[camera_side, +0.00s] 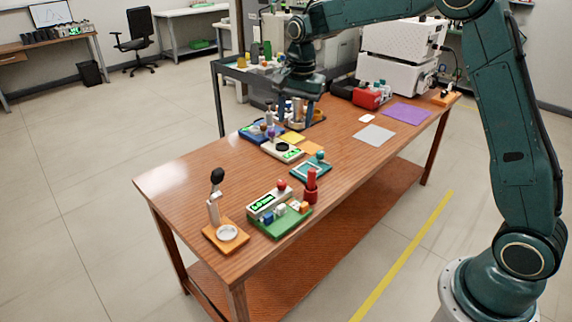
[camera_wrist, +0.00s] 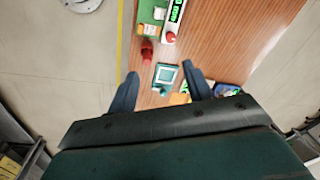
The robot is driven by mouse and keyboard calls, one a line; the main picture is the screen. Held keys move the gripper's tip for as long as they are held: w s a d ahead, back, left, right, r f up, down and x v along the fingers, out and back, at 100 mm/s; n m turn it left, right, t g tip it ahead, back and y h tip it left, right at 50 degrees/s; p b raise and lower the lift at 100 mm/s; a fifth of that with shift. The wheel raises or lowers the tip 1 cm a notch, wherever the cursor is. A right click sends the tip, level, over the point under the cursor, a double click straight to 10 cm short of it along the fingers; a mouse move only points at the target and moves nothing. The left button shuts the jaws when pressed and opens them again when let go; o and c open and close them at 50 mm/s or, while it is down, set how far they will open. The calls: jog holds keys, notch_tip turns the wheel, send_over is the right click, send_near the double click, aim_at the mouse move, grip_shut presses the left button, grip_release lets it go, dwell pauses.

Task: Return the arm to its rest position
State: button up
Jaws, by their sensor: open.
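My dark green arm reaches from the right over the wooden table (camera_side: 190,180) in the side view. My gripper (camera_side: 295,106) hangs above the back part of the table, pointing down, near the blue tray (camera_side: 252,135). In the wrist view my gripper (camera_wrist: 161,88) shows two dark fingers spread apart. Nothing is held between them. A small teal-framed plate (camera_wrist: 166,75) lies on the table beyond the fingertips. The exact height of the fingertips over the table is hard to tell.
A green board with a display device (camera_side: 268,207), a red stand (camera_side: 311,187) and an orange-based holder (camera_side: 226,238) stand at the front. Grey (camera_side: 374,135) and purple (camera_side: 407,113) mats lie at right. White machines (camera_side: 395,75) stand behind.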

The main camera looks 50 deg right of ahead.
jog(key=s+a+r+n+t, duration=0.1)
jog(key=s+r+n, duration=0.2)
jog(key=s+r, duration=0.35)
jog(key=s+a+r+n+t, duration=0.1)
jog(key=s+a+r+n, duration=0.15)
jog(key=s, duration=0.75)
jog(key=s+f+n+t, duration=0.2)
jog(key=s+n, duration=0.5)
jog(key=s, duration=1)
jog(key=shift+a, duration=0.2)
jog(key=shift+s+f, duration=0.1)
